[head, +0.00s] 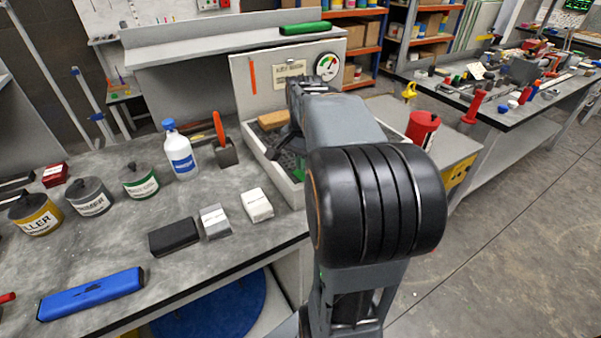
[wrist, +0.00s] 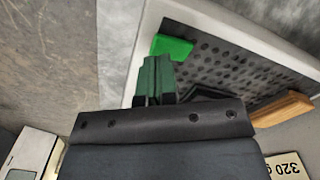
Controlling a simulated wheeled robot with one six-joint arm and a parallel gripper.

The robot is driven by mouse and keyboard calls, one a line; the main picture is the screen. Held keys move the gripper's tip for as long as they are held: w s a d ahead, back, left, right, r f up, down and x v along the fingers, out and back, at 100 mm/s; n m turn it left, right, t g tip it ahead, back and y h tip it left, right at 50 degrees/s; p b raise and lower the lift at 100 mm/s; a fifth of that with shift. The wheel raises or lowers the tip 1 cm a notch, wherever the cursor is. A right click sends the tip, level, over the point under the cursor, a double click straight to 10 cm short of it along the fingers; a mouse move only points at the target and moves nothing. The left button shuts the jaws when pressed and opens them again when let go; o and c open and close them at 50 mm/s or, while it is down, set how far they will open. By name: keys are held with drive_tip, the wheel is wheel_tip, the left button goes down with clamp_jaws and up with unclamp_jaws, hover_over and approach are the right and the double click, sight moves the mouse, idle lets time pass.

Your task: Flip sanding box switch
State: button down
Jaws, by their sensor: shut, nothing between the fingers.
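The sanding box (head: 250,160) is a pale tray with a dark perforated floor and an upright back panel (head: 262,97); its rim also shows in the wrist view (wrist: 142,55). A bright green block (wrist: 172,47) lies on the perforated floor just beyond the fingertips. In the head view, the gripper is mostly hidden by my arm.
A round gauge (head: 327,66) and a label plate (head: 289,71) are on the panel. A wooden block (wrist: 282,108) lies in the box.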

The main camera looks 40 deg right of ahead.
drive_tip(key=shift+f+b, duration=0.8)
drive_tip(key=shift+f, duration=0.45)
idle(0.4)
drive_tip(key=shift+r, duration=0.15)
wheel_tip(320, 180, up, 7)
drive_tip(key=p, duration=0.6)
idle(0.7)
